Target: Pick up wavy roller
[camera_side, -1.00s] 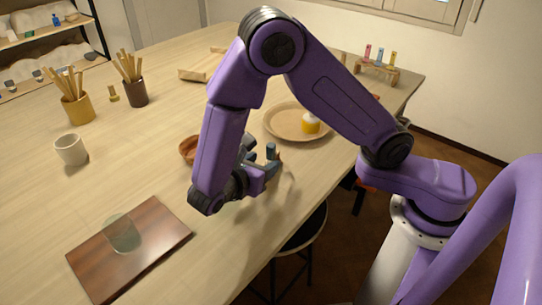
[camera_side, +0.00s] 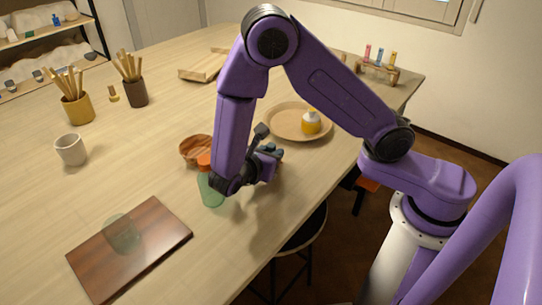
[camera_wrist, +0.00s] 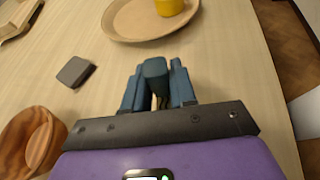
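A wooden bowl (camera_side: 192,152) and a green bottle with an orange top (camera_side: 211,190) stand close to my arm. A yellow jar (camera_side: 311,124) sits on the tray. A brown board (camera_side: 155,245) holds a clear green glass (camera_side: 122,234). The table's left middle is mostly clear.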

